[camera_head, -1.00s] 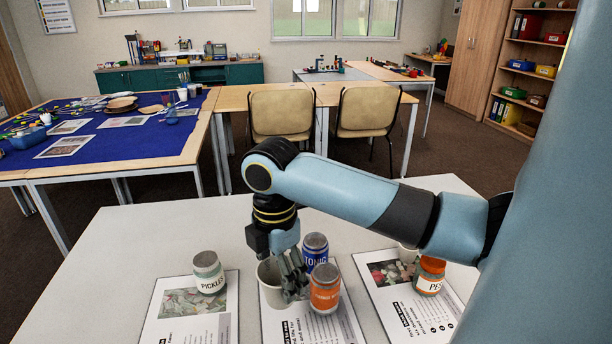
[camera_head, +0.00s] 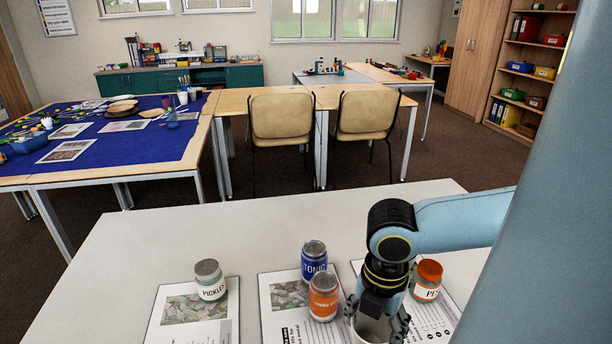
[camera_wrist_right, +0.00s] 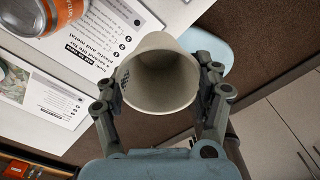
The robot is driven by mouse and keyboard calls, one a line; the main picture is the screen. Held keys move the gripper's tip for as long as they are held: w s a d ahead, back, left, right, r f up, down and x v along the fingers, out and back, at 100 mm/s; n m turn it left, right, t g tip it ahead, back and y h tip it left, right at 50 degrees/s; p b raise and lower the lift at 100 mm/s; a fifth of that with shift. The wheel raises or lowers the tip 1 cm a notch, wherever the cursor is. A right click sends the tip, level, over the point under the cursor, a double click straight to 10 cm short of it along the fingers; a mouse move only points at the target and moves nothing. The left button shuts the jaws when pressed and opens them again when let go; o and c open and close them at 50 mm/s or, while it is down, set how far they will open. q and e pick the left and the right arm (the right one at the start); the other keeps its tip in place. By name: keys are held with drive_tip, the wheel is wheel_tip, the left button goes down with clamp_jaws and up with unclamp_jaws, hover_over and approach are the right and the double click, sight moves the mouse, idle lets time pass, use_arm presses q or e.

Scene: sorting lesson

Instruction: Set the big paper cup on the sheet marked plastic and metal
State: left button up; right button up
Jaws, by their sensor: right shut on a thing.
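My right gripper (camera_head: 378,322) is shut on a whitish paper cup (camera_head: 368,331), low at the bottom of the head view. In the right wrist view the cup (camera_wrist_right: 160,75) sits between the two fingers (camera_wrist_right: 160,95) with its open, empty mouth toward the camera. The sheet marked plastic and metal (camera_wrist_right: 115,30) shows beside the cup in the wrist view. In the head view this appears to be the middle sheet (camera_head: 275,322), left of the cup. I cannot tell how high the cup's base is. My left gripper is not in view.
On the middle sheet stand a blue tonic can (camera_head: 314,262) and an orange can (camera_head: 323,300), close to the cup. A pickles jar (camera_head: 210,283) stands on the left sheet (camera_head: 190,332). An orange-lidded jar (camera_head: 428,281) stands on the right sheet (camera_head: 440,322). The table's far part (camera_head: 270,225) is clear.

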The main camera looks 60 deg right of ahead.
drive_tip(key=w+f, duration=0.1)
drive_tip(key=w, duration=0.1)
drive_tip(key=w+f, duration=0.1)
drive_tip(key=w, duration=0.1)
drive_tip(key=w+f, duration=0.1)
drive_tip(key=shift+w+f, duration=0.2)
drive_tip(key=shift+w, duration=0.2)
drive_tip(key=f, duration=0.4)
drive_tip(key=shift+w+f, duration=0.3)
drive_tip(key=shift+w, duration=0.1)
drive_tip(key=o, duration=0.9)
drive_tip(key=shift+b, duration=0.3)
drive_tip(key=shift+c, duration=0.2)
drive_tip(key=shift+d, duration=0.1)
drive_tip(key=shift+r, duration=0.1)
wheel_tip(320, 180, up, 12)
drive_tip(key=p, duration=0.1)
